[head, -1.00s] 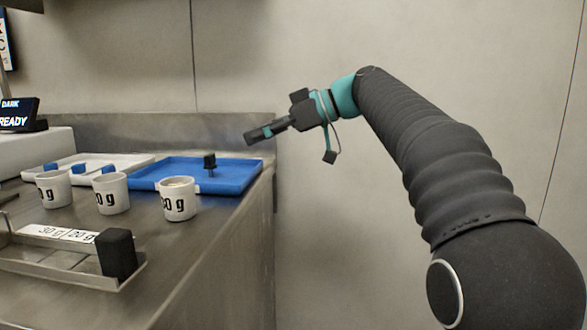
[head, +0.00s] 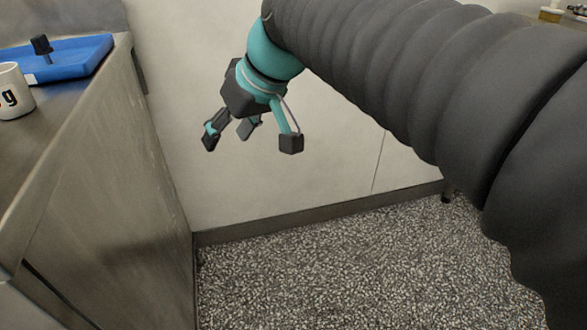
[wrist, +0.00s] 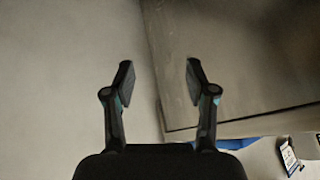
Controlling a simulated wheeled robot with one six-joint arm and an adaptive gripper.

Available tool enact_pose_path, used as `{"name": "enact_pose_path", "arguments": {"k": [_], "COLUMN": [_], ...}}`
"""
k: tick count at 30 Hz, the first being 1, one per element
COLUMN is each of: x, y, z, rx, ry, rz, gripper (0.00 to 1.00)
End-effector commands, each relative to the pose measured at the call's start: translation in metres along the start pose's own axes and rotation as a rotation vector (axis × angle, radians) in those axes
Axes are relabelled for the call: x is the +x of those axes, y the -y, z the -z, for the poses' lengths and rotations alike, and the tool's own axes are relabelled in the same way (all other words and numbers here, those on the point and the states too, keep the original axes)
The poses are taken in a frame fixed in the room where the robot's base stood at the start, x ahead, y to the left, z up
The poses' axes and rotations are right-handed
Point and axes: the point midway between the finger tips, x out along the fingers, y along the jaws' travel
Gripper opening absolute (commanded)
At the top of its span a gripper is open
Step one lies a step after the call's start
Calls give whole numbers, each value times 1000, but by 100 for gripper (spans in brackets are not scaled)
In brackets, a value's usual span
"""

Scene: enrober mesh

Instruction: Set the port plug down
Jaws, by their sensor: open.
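A black plug with a thin stem (head: 41,45), which looks like the port plug, stands upright in the blue tray (head: 78,66) at the upper left of the head view. My gripper (head: 250,140) hangs to the right of the counter, well apart from the plug, with its fingers pointing down. In the wrist view the gripper (wrist: 159,80) is open, with nothing between its fingers. A strip of the blue tray (wrist: 236,143) shows at the bottom of the wrist view. The plug cannot be made out there.
The counter's side drops to a speckled floor (head: 320,262). A pale wall (head: 170,60) stands behind my gripper. The floor between counter and wall is clear.

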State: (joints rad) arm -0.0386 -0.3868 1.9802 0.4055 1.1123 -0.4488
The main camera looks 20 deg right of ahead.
Motion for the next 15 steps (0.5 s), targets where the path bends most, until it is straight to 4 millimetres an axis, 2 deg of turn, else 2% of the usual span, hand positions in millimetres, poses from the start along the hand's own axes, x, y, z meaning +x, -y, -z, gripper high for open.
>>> {"name": "enact_pose_path", "arguments": {"k": [1, 6, 10, 12, 15], "x": [2, 16, 26, 29, 32], "y": [-8, -34, -48, -52, -57], "z": [-31, -118, -165, -181, -193], "rx": [46, 183, 248, 268, 284], "ry": [11, 29, 26, 25, 21], "rz": [-56, -232, -322, -353, -377], "gripper": [56, 56, 56, 56, 56]}}
